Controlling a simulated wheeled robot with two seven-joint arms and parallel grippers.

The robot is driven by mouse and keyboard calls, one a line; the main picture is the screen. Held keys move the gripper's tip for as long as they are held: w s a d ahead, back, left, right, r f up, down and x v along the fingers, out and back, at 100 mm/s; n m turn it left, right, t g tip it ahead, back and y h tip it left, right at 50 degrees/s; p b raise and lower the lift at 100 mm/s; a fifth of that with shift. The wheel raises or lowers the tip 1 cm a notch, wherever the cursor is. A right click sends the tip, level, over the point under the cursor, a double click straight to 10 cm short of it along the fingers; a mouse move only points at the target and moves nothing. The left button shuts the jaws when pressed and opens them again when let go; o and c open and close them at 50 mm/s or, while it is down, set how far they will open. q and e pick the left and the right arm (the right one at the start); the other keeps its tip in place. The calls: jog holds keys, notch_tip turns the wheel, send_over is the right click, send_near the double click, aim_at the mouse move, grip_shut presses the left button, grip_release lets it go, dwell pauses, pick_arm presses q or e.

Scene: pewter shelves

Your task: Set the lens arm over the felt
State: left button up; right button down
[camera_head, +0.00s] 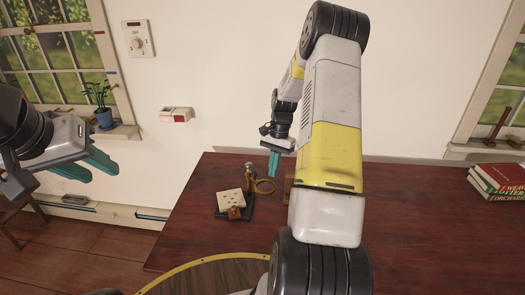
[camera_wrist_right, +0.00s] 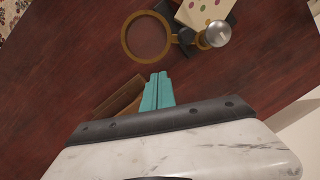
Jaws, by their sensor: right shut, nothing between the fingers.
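The lens arm is a brass ring with a lens (camera_head: 264,187), joined near a post with a round silver knob (camera_head: 248,168). In the right wrist view the ring (camera_wrist_right: 124,38) and the knob (camera_wrist_right: 217,33) show at the top. A cream square with dots (camera_head: 230,202), perhaps the felt, lies on a dark base beside the post. The ring stands out to the right of the square, not over it. My right gripper (camera_head: 273,164) is shut and empty, near the ring and apart from it; its teal fingers (camera_wrist_right: 157,92) are together. My left gripper (camera_head: 88,167) is open and empty, left of the table.
A brown wooden block (camera_wrist_right: 120,100) lies by my right fingers. A small reddish-brown piece (camera_head: 236,213) sits at the square's front edge. Books (camera_head: 498,180) are stacked at the table's right. The dark red table (camera_head: 430,225) is mostly clear there.

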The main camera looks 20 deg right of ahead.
jog(key=shift+s+a, duration=0.35)
jog(key=shift+a, duration=0.15)
